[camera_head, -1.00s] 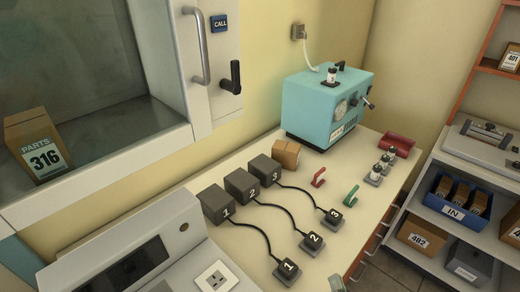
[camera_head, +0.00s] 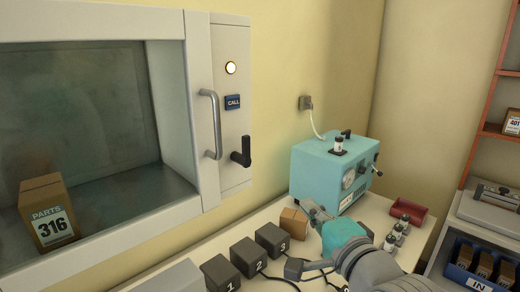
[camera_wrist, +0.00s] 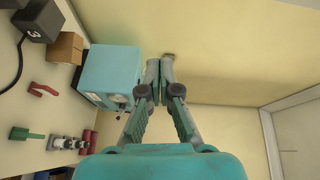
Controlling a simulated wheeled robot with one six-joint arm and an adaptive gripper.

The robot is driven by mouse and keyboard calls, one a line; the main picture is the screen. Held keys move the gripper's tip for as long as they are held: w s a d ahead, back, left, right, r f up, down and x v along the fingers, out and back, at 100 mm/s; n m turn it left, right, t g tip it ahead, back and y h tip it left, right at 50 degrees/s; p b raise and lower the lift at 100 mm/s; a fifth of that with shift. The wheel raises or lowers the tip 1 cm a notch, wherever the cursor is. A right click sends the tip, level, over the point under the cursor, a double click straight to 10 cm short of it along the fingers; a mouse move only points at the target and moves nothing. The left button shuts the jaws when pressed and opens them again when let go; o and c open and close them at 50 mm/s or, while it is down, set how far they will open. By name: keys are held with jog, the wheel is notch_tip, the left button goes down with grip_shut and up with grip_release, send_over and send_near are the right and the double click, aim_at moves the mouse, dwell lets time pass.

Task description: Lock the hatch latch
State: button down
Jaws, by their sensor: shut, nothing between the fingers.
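The hatch (camera_head: 95,120) is a large grey-framed window unit on the wall at the left of the head view. A grey bar handle (camera_head: 214,125) is on its right edge. A black latch lever (camera_head: 241,152) is on the panel just right of the bar, its upper end pointing up. My gripper (camera_head: 313,208) is over the bench, right of and below the latch and apart from it, in front of the teal incubator. In the wrist view my gripper (camera_wrist: 160,66) has its fingertips together and empty, facing the yellow wall. The latch is not in the wrist view.
The teal incubator (camera_head: 318,177) stands on the bench with a plug cable behind it; it also shows in the wrist view (camera_wrist: 108,72). Numbered dark boxes (camera_head: 272,238) and a cardboard box (camera_head: 293,222) are near my arm. A lit lamp (camera_head: 230,68) and CALL sign are above the latch.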

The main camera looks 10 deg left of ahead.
notch_tip(320, 180, up, 11)
jog(key=s+a+y, duration=0.1)
jog(key=a, duration=0.1)
jog(key=shift+a+g, duration=0.35)
jog(key=shift+g, duration=0.05)
jog(key=w+a, duration=0.5)
jog(key=a, duration=0.2)
jog(key=shift+a, duration=0.4)
